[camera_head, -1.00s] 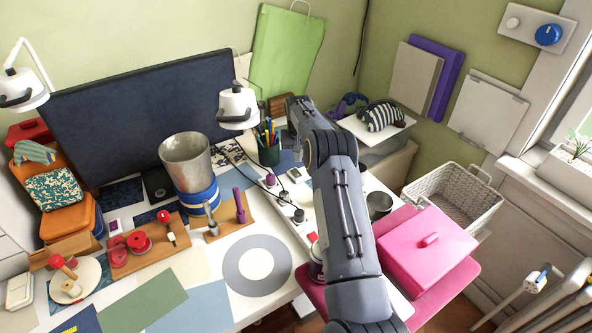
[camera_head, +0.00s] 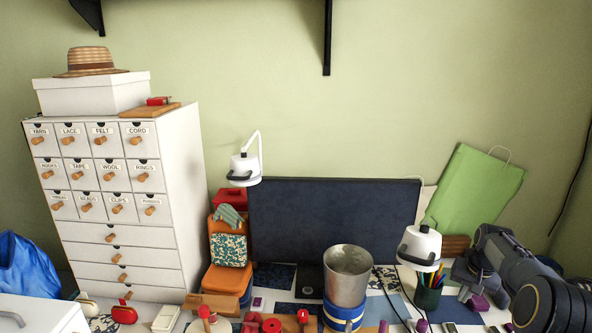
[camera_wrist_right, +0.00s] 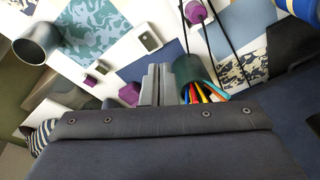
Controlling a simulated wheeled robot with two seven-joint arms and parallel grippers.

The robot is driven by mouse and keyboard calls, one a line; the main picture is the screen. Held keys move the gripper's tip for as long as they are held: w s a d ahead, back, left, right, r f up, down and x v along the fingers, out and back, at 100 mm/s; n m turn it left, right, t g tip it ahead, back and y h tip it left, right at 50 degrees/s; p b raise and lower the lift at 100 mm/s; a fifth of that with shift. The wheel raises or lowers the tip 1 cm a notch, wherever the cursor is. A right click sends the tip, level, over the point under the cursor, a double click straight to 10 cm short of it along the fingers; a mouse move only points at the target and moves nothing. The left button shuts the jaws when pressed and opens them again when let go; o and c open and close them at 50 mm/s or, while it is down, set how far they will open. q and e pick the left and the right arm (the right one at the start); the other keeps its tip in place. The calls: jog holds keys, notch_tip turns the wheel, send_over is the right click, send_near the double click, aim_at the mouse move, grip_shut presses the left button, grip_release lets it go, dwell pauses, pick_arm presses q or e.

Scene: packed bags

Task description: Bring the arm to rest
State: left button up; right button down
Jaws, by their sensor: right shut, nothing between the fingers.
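My right arm comes in at the lower right of the head view. Its gripper (camera_head: 472,284) is just to the right of the dark pencil cup (camera_head: 428,296), over the back of the desk. In the right wrist view the fingers (camera_wrist_right: 158,82) are shut together with nothing between them. The pencil cup (camera_wrist_right: 187,70) shows close beside them there, its coloured pencils partly hidden by my gripper body. Whether the fingers touch the cup, I cannot tell. My left gripper is not in view.
A white lamp (camera_head: 419,246), a metal bucket (camera_head: 348,276) and a dark panel (camera_head: 325,225) stand left of the arm. A green bag (camera_head: 473,199) leans on the wall behind. A white drawer cabinet (camera_head: 150,215) stands at left.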

jog(key=s+a+r+n+t+y, duration=0.2)
jog(key=s+a+r, duration=1.25)
jog(key=s, duration=0.25)
jog(key=s+a+f+n+y, duration=0.1)
jog(key=s+a+f, duration=0.2)
jog(key=s+a, duration=0.4)
jog(key=s+a+f+n+t+y, duration=0.1)
jog(key=s+a+f+n, duration=0.1)
jog(key=s+a, duration=0.5)
jog(key=s, duration=0.5)
jog(key=shift+s+f, duration=0.15)
jog(key=shift+f, duration=0.25)
